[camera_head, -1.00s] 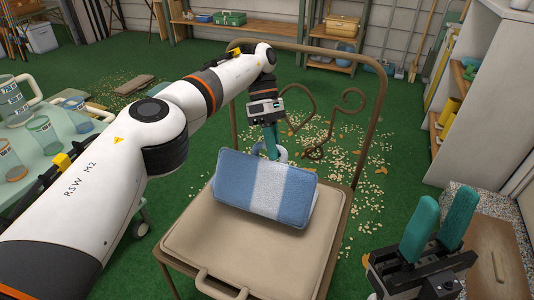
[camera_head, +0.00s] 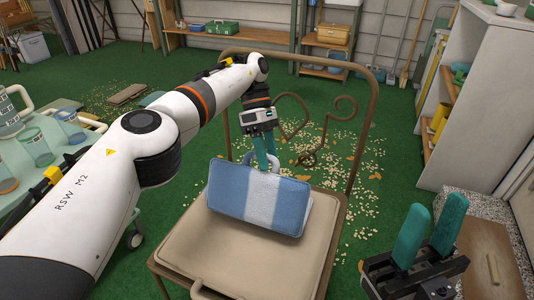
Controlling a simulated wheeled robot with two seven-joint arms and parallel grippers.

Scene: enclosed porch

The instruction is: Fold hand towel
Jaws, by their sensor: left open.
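The blue and white striped hand towel (camera_head: 261,198) lies in a thick, raised shape on the beige seat pad (camera_head: 215,256), with its broad striped side tilted toward me. My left gripper (camera_head: 264,160) points down just behind the towel's far edge. It is open; its teal fingertips are partly hidden behind the towel, and I cannot tell if they touch it. My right gripper (camera_head: 437,208) is open and empty at the lower right, its teal fingers pointing up, well apart from the towel.
The brown metal chair frame (camera_head: 365,130) rises behind the pad. A glass-topped table with cups (camera_head: 36,150) stands at left. A speckled counter (camera_head: 464,208) and white shelf unit (camera_head: 490,95) stand at right. Green floor with scattered chips lies beyond.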

